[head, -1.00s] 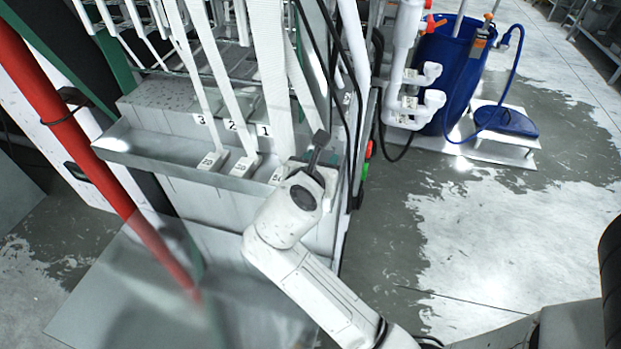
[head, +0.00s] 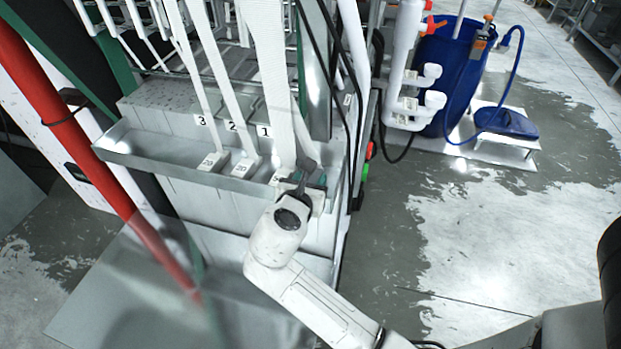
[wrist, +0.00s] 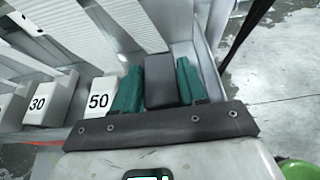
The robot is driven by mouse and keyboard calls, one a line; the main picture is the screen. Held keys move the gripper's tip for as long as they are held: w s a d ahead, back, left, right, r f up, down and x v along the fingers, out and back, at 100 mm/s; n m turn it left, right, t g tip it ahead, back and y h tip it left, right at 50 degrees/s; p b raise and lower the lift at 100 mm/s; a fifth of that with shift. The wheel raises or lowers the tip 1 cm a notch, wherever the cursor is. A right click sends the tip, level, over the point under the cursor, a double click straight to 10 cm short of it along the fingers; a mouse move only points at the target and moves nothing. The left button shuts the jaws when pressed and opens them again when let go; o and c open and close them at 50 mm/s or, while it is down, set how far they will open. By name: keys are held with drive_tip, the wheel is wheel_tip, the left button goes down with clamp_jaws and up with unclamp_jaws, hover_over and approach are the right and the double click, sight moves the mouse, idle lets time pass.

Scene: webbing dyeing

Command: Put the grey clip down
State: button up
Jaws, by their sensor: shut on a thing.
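The dark grey clip (wrist: 163,85) sits between the two green fingers of my gripper (wrist: 160,88) in the wrist view. The fingers are shut on its sides. In the head view my gripper (head: 308,182) is at the right end of the metal trough, close to the white block marked 50 (head: 281,176). In the wrist view that block (wrist: 97,98) stands just left of the left finger. The clip is mostly hidden in the head view, and I cannot tell whether it touches the trough floor.
White webbing straps (head: 268,75) hang into the trough (head: 140,152). Blocks marked 20 (head: 212,161) and 30 (head: 246,166) stand further left. Black cables (head: 335,85) hang behind my gripper. A blue barrel (head: 445,75) stands on the floor at right.

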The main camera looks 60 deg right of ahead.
drive_tip(key=shift+s+f, duration=0.1)
drive_tip(key=shift+f, duration=0.45)
drive_tip(key=o, duration=1.1)
drive_tip(key=shift+f, duration=0.2)
drive_tip(key=shift+r, duration=0.2)
drive_tip(key=r+v, duration=0.1)
drive_tip(key=v, duration=1.2)
drive_tip(key=s+d+f+m+g+y, duration=0.25)
drive_tip(key=s+f+m+y, duration=0.3)
drive_tip(key=f+m, duration=0.45)
drive_tip(key=shift+s+a+f+m+g+y, duration=0.2)
drive_tip(key=shift+s+a+f+m+y, duration=0.75)
drive_tip(key=shift+s+f+m, duration=0.95)
drive_tip(key=shift+s+a+f+m+g+y, duration=0.15)
drive_tip(key=shift+s+a+f+m+y, duration=0.4)
drive_tip(key=shift+s+f+m+y, duration=1.35)
drive_tip(key=shift+s+a+f+m+g+y, duration=0.2)
drive_tip(key=shift+s+a+f+m+y, duration=0.5)
drive_tip(key=shift+s+m, duration=1.25)
